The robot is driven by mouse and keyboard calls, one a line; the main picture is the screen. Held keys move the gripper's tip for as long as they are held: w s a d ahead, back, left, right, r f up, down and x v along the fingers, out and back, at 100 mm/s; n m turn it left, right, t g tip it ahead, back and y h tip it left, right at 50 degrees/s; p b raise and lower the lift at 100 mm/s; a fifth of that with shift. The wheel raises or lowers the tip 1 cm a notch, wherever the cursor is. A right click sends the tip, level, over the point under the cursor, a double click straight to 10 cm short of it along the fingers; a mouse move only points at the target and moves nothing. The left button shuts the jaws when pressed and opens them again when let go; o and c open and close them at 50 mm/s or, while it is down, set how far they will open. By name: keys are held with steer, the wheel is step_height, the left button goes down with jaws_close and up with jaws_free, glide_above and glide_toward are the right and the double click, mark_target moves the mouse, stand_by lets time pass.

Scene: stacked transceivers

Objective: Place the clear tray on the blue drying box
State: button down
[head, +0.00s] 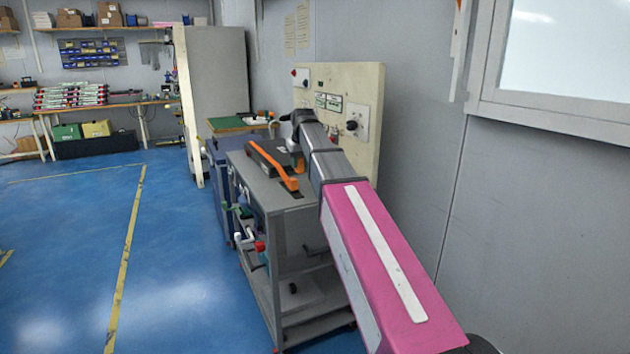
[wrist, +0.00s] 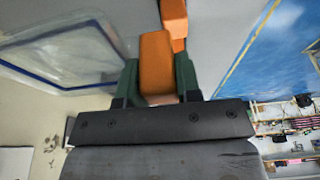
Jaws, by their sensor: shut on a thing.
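My gripper (wrist: 158,78) has its two green fingers close on either side of an orange block-like handle (wrist: 157,52) in the wrist view. It is shut on this handle. A clear, see-through shape with a blue outline (wrist: 82,28) lies at the upper left of the wrist view, apart from the fingers; it may be the clear tray. In the head view, my gripper is over the grey cart, small and partly hidden by my arm. A blue cabinet-like body (head: 221,188) stands behind the cart; I cannot tell if it is the drying box.
The grey cart (head: 268,188) carries a device with a long orange lever (head: 272,165). A cream panel (head: 362,100) with switches stands behind it. A green-topped surface (head: 228,125) lies beyond. The blue floor (head: 75,235) at left is clear.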

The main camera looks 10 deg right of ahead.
steer(key=w+d+f, duration=0.1)
steer(key=d, duration=0.1)
steer(key=w+d+f, duration=0.1)
steer(key=d+f, duration=0.1)
steer(key=w+d+f, duration=0.1)
steer(key=w, duration=0.1)
steer(key=shift+d+f, duration=0.15)
steer(key=shift+d, duration=0.25)
steer(key=shift+f, duration=1.95)
steer(key=shift+f, duration=0.15)
steer(key=c, duration=0.8)
jaws_free()
